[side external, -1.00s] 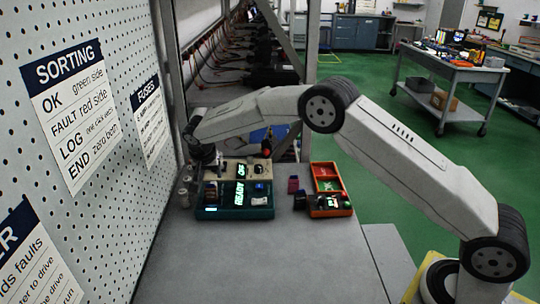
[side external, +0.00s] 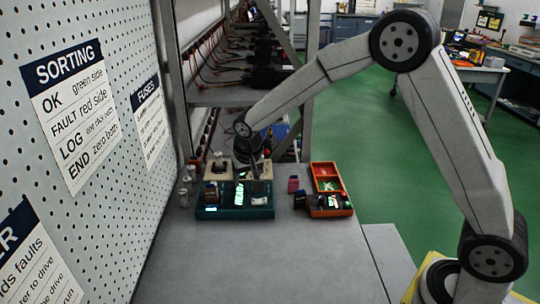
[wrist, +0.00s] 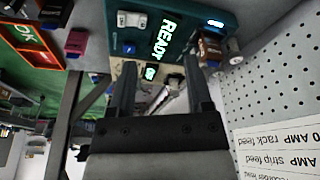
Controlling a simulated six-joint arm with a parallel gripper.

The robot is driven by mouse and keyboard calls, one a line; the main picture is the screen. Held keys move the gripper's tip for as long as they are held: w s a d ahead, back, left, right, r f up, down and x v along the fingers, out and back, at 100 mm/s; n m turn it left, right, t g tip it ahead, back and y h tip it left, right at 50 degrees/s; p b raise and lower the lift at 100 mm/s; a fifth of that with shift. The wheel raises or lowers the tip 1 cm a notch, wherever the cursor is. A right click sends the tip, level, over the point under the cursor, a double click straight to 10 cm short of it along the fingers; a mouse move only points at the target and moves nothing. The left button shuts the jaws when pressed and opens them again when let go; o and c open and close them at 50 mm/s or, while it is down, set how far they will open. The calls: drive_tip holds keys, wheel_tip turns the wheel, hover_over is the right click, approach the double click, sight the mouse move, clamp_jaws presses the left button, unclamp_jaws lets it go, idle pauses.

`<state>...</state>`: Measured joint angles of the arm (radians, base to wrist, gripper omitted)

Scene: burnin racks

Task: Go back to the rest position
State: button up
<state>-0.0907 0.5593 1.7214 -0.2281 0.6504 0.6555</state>
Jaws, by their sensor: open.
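My gripper (side external: 256,166) is above the beige panel (side external: 217,168) behind the teal box in the side view, partly hidden by my own wrist. In the wrist view my gripper (wrist: 160,70) is open, its two dark fingers apart. A shiny grey part of the bench shows between and beyond the fingers, too blurred to name. The teal box (side external: 262,213) has a lit green display, which reads READY in the wrist view (wrist: 185,12).
An orange tray (side external: 330,213) with red and green compartments stands right of the teal box. Small bottles (side external: 184,197) stand by the pegboard (side external: 120,130). A shelf rack (side external: 215,95) stands behind. The front bench (side external: 260,265) is clear.

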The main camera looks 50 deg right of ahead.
drive_tip(key=s+d+n+y, duration=0.1)
drive_tip(key=s+n, duration=0.3)
drive_tip(key=s, duration=1.9)
drive_tip(key=shift+d+f+n, duration=0.3)
drive_tip(key=shift+d+f, duration=0.05)
drive_tip(key=shift+d, duration=0.25)
